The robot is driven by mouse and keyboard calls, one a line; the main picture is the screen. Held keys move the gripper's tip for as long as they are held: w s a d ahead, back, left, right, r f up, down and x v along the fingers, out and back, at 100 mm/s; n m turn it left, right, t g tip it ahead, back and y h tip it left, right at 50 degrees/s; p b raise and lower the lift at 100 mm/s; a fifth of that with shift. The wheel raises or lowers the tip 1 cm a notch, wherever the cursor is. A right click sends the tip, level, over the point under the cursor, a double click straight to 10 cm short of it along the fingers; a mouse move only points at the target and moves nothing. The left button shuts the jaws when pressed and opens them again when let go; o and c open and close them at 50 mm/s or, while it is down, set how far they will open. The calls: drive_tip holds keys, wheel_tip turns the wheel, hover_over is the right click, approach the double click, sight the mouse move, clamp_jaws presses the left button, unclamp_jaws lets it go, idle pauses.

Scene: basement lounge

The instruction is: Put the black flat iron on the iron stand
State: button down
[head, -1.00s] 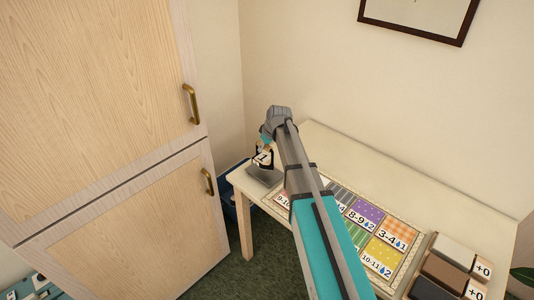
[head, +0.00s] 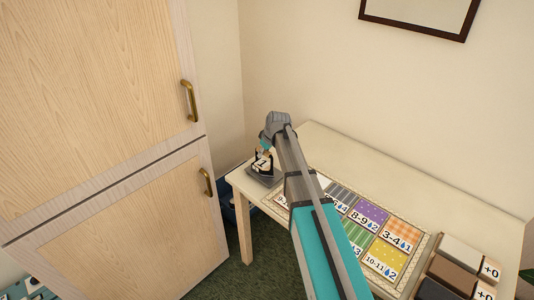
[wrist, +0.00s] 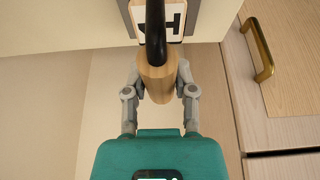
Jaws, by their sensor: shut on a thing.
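My gripper (head: 265,147) is shut on the black flat iron (head: 257,161) at the far left corner of the table, pointing down. In the wrist view, my gripper (wrist: 160,78) clasps the iron's wooden grip (wrist: 156,83), with a black curved part (wrist: 155,32) beyond it. A pale label with a dark mark (wrist: 174,18) shows behind that. The grey iron stand (head: 265,181) lies on the table corner directly under the iron. The iron is upright and very low over the stand; I cannot tell whether they touch. My gripper and arm hide part of the iron.
The cream table (head: 425,190) carries a mat of colored numbered squares (head: 370,213) to the right of the stand. Brown and white blocks (head: 449,272) are at its right front. A tall wooden cabinet (head: 110,200) stands close on the left. The wall is behind.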

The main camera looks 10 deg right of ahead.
drive_tip(key=shift+f, duration=0.2)
drive_tip(key=shift+c, duration=2.1)
unclamp_jaws()
drive_tip(key=shift+r, duration=0.1)
drive_tip(key=shift+r, duration=0.15)
drive_tip(key=p+v, duration=1.1)
drive_tip(key=v, duration=0.1)
